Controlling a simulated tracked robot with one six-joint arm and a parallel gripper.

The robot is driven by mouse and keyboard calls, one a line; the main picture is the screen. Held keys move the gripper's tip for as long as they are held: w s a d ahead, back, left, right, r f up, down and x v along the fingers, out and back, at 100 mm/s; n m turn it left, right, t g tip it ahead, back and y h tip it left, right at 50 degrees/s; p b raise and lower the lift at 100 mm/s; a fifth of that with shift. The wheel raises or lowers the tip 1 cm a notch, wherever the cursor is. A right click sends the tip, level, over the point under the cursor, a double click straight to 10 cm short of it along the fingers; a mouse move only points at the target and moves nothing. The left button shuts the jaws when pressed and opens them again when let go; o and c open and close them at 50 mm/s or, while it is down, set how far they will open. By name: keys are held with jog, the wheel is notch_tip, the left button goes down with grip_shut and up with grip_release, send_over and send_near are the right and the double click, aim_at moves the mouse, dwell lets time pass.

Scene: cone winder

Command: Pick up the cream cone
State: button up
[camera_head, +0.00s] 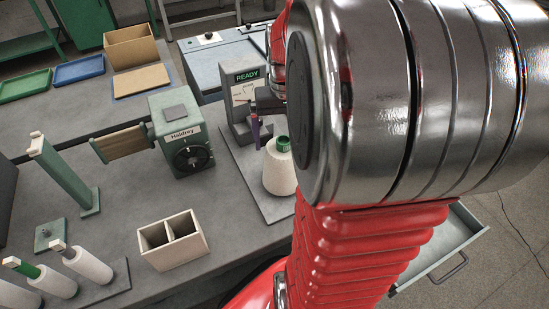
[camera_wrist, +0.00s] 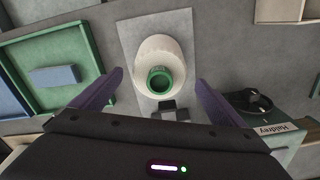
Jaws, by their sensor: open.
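The cream cone (camera_head: 279,174) stands upright on a grey plate (camera_head: 247,163), with a green tube end at its top. Part of its right side is close to my arm in the head view. The wrist view looks down on the cone (camera_wrist: 158,48) and its green tube mouth. My gripper (camera_wrist: 160,78) is open, with one purple finger on each side of the cone, apart from it. In the head view, a purple finger of my gripper (camera_head: 257,132) shows beside and behind the cone's top; the rest is mostly hidden by my arm.
A grey stand with a READY display (camera_head: 247,77) is just behind the cone. A green Haldrey box (camera_head: 183,135) and a two-compartment cream bin (camera_head: 173,241) stand to the left. The wrist view shows a green tray (camera_wrist: 88,94) holding a blue block (camera_wrist: 55,76).

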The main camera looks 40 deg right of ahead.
jog(key=shift+f, duration=1.1)
jog(key=c, duration=1.2)
jog(key=shift+r, duration=0.15)
jog(key=shift+c, duration=0.2)
notch_tip(320, 180, up, 9)
jog(key=shift+f, duration=0.1)
jog(key=shift+r, duration=0.5)
